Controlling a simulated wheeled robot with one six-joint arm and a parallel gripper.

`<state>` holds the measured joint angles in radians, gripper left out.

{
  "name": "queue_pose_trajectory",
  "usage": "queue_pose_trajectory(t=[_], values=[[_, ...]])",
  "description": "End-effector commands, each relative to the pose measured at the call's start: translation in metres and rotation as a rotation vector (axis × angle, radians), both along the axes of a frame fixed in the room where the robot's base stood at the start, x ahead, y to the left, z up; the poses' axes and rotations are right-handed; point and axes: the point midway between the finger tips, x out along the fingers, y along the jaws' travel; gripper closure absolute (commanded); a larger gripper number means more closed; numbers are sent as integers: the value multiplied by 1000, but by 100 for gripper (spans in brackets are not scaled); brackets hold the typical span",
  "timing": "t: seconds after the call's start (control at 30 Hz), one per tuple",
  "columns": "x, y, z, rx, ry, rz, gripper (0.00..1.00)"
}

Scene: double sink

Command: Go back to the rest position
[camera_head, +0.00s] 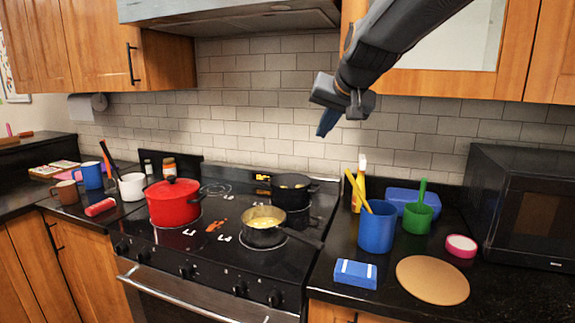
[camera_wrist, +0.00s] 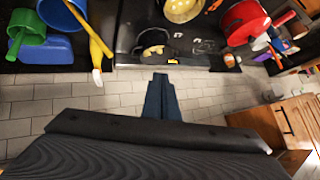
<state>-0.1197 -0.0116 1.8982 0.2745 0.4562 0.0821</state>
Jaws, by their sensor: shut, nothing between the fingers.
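My gripper (camera_head: 328,121) hangs from my dark arm, which comes in from the top right in the head view. It is in the air in front of the tiled wall, above the back right of the stove. Its blue fingers are together with nothing between them. In the wrist view my gripper (camera_wrist: 161,78) points toward the stove's back edge, and its fingers touch nothing.
The black stove (camera_head: 190,250) holds a red pot (camera_head: 174,205), a pan of yellow food (camera_head: 264,235) and a black pot (camera_head: 291,195). A blue cup (camera_head: 376,232), green cup (camera_head: 417,219) and microwave (camera_head: 525,205) stand right. Upper cabinets (camera_head: 455,85) and a hood (camera_head: 235,18) hang above.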

Motion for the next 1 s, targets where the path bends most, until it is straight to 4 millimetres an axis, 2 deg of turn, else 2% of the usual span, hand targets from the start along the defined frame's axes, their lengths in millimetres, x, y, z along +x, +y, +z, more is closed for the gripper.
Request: queue_pose_trajectory(t=[0.03,0.2,0.27,0.4,0.5,0.6,0.73,0.83,1.0], values=[[-13,-10,-35,-28,53,0,100],[-68,-42,-135,-122,220,17,100],[-92,-52,-167,-151,280,26,100],[-156,-75,-235,-214,419,57,100],[-202,-88,-273,-249,510,81,100],[-242,-97,-300,-273,582,104,100],[-274,-102,-319,-290,639,125,100],[-284,-104,-324,-297,655,133,100],[-286,-104,-325,-297,659,133,100]])
